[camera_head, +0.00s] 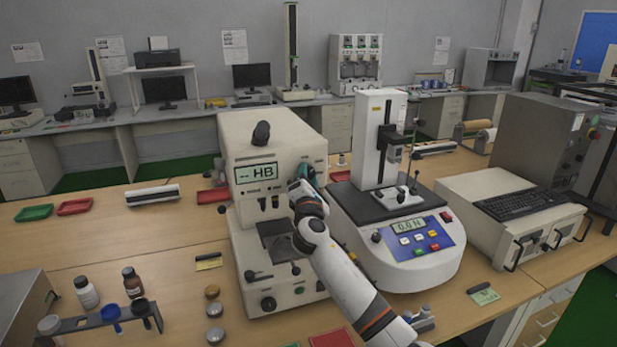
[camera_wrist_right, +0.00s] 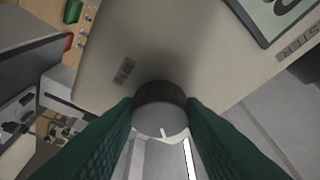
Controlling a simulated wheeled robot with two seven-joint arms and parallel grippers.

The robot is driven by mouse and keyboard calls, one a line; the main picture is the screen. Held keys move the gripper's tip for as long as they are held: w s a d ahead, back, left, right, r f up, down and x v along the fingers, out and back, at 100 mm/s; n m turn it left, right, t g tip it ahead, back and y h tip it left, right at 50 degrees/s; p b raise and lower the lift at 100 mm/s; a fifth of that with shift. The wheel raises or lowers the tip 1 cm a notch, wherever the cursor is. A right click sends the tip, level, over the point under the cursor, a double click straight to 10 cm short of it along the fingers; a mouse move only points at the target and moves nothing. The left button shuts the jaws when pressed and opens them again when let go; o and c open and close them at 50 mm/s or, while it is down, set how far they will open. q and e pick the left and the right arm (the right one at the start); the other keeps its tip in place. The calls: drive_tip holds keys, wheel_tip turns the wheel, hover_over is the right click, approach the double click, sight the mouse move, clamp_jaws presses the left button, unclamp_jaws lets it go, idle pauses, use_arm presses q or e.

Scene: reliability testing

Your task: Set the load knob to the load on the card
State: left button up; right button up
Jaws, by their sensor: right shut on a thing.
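The hardness tester (camera_head: 275,153) is a cream machine in the middle of the bench, its green display reading "-- HB". My right gripper (camera_head: 307,180) is at the right side of its upper housing. In the right wrist view, my right gripper (camera_wrist_right: 161,112) has its two green fingers closed on either side of a round dark grey load knob (camera_wrist_right: 160,106) with a white mark on its face. In the head view the knob is hidden by my gripper. A small card (camera_head: 208,261) lies left of the tester's base; its writing is too small to read. My left gripper is not in view.
A force tester (camera_head: 400,240) reading "0.0 N" stands close on the right of my right arm. A rack with bottles (camera_head: 110,318) is at the front left. Another small card (camera_head: 484,293) lies at the right front. Red and green trays (camera_head: 75,206) lie at the left.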

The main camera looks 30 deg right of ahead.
drive_tip(key=shift+r+m+g+p, duration=0.15)
drive_tip(key=shift+m+g, duration=0.25)
drive_tip(key=shift+m, duration=0.5)
drive_tip(key=shift+f+m+g+p, duration=0.15)
drive_tip(key=shift+m+g, duration=0.25)
drive_tip(key=shift+m, duration=0.5)
drive_tip(key=o, duration=1)
drive_tip(key=b+v, duration=0.2)
drive_tip(key=v, duration=1)
